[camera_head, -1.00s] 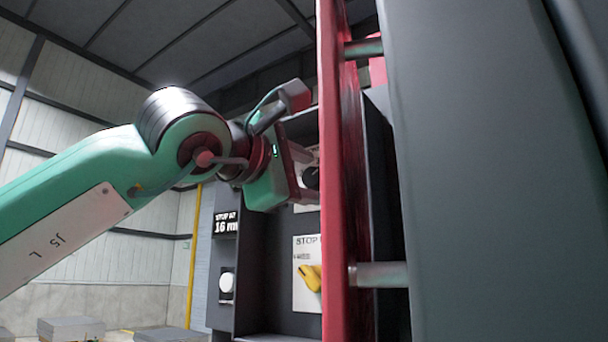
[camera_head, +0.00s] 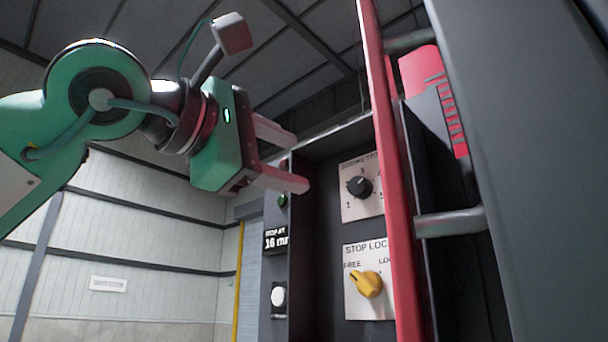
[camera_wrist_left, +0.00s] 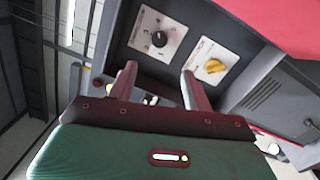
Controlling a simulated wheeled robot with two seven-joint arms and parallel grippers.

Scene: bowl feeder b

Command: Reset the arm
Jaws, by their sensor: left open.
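My left gripper (camera_head: 300,162) is open and empty, in the upper middle of the head view. It is up and left of a control panel and touches nothing that I can see. In the left wrist view its two fingers (camera_wrist_left: 157,82) stand apart with the panel beyond them. The panel has a black rotary knob (camera_head: 359,187), which also shows in the left wrist view (camera_wrist_left: 159,39). Below it is a yellow stop lock knob (camera_head: 367,284), turned toward FREE; it shows in the left wrist view too (camera_wrist_left: 214,67). My right gripper is not in view.
A red upright rail (camera_head: 394,190) with a grey bracket (camera_head: 449,222) stands right of the panel, beside a large grey column (camera_head: 515,150). A small display (camera_head: 276,239) and a white button (camera_head: 278,297) are on the panel's left edge. Free room lies to the left.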

